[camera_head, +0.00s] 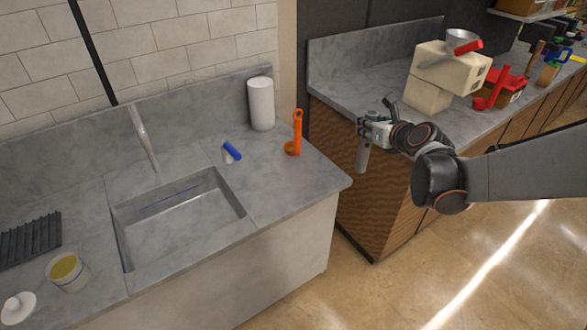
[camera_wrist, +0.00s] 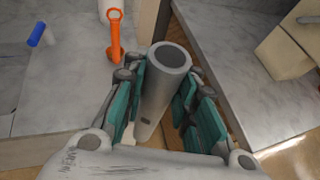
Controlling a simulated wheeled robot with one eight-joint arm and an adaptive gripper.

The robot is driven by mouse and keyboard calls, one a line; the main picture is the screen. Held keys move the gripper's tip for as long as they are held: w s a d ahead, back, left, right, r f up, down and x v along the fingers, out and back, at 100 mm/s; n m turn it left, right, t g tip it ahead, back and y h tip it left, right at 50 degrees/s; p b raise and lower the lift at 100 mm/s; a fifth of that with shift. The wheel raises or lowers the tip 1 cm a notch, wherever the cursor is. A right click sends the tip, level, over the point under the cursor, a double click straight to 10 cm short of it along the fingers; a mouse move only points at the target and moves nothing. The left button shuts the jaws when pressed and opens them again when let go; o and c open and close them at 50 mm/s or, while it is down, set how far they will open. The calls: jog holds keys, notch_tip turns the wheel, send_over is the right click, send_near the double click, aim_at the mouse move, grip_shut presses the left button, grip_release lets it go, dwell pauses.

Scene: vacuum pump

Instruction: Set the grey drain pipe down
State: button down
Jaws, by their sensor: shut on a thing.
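The grey drain pipe (camera_wrist: 160,90) is a hollow cylinder held between the teal pads of my gripper (camera_wrist: 160,103) in the wrist view. Its open end faces the camera. In the head view my gripper (camera_head: 376,130) is at the end of the arm, in front of the right counter's corner. The grey pipe (camera_head: 363,156) hangs down from it, slightly tilted, clear of both counters. The pipe's middle is partly hidden by the fingers.
The left counter (camera_head: 315,178) has a sink (camera_head: 190,215), an orange tool (camera_head: 297,135), a blue-and-white item (camera_head: 231,151) and a paper roll (camera_head: 261,103). The right counter (camera_head: 360,75) carries a cream mixer (camera_head: 430,75) and red items (camera_head: 497,90). A gap separates the counters.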

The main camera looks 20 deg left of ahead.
jog(key=w+a+r+n+g+y+p, duration=0.1)
jog(key=a+r, duration=0.1)
jog(key=a, duration=0.9)
jog(key=a+r+n+y+p, duration=0.1)
jog(key=a+r+y, duration=0.15)
jog(key=a, duration=0.85)
notch_tip(320, 180, down, 19)
jog(key=b, duration=0.5)
jog(key=shift+w+a+h+b, duration=0.15)
jog(key=shift+a+h+b, duration=0.05)
jog(key=shift+h+b, duration=0.25)
jog(key=shift+f, duration=0.1)
jog(key=shift+f, duration=0.15)
jog(key=c, duration=1.3)
grip_release()
